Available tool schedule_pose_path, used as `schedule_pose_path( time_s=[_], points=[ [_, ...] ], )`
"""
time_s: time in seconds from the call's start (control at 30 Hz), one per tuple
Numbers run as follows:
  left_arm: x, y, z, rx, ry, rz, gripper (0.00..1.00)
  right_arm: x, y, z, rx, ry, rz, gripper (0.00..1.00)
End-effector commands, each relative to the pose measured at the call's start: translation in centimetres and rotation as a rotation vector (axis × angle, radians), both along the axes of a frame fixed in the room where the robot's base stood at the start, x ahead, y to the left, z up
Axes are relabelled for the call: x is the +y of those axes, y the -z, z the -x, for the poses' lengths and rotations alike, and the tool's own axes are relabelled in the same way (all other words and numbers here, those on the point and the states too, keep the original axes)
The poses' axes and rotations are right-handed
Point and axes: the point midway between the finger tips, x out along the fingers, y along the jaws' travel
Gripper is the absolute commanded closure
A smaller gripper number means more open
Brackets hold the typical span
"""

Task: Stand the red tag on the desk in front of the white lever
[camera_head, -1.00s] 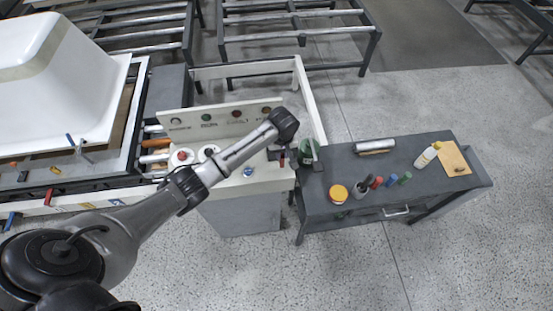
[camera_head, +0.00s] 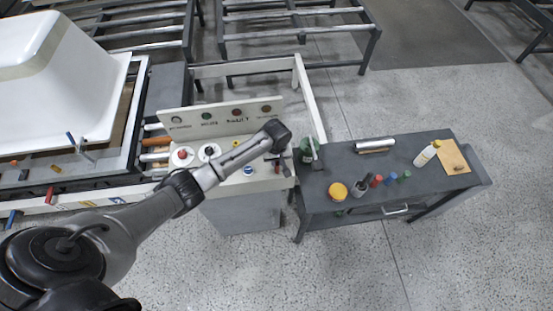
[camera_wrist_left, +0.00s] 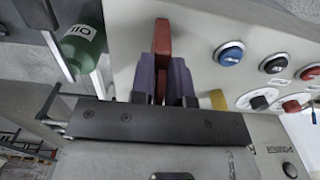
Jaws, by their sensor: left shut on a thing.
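The red tag (camera_wrist_left: 162,40) shows in the left wrist view, upright between the purple-grey fingers. My left gripper (camera_wrist_left: 162,78) is shut on it. In the head view this gripper (camera_head: 279,158) is small and dark, over the right end of the white control desk (camera_head: 255,182); the tag cannot be made out there. Whether the tag touches the desk is not clear. I cannot clearly pick out the white lever; the arm and gripper hide part of the desk. My right gripper is not in view.
The desk carries a blue button (camera_wrist_left: 229,54), a black button (camera_wrist_left: 274,63) and a red knob (camera_head: 182,154). A green oil bottle (camera_wrist_left: 82,44) stands close beside the gripper. A dark bench (camera_head: 330,172) with a yellow-lidded jar (camera_head: 337,191) adjoins on the right.

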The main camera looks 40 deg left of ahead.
Motion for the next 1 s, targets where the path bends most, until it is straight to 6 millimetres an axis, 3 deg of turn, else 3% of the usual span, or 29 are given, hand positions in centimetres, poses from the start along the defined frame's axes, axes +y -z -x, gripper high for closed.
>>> schedule_pose_path(
  time_s=[0.1, 0.13, 0.37, 0.73, 1.0],
  points=[
    [0.0, 0.3, 0.0, 0.001, -0.001, 0.001, 1.00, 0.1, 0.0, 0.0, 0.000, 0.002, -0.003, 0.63],
    [0.0, 0.3, 0.0, 0.000, -0.001, 0.000, 0.81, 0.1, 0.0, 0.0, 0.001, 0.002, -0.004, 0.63],
    [0.0, 0.2, 0.0, 0.000, -0.001, 0.000, 0.59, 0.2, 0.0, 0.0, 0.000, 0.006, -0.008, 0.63],
    [0.0, -0.6, -0.1, -0.001, 0.000, 0.000, 0.59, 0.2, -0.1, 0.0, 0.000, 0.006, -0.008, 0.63],
    [0.0, -5.3, -0.1, -0.004, 0.000, 0.000, 0.59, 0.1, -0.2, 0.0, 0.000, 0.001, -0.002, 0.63]
  ],
)
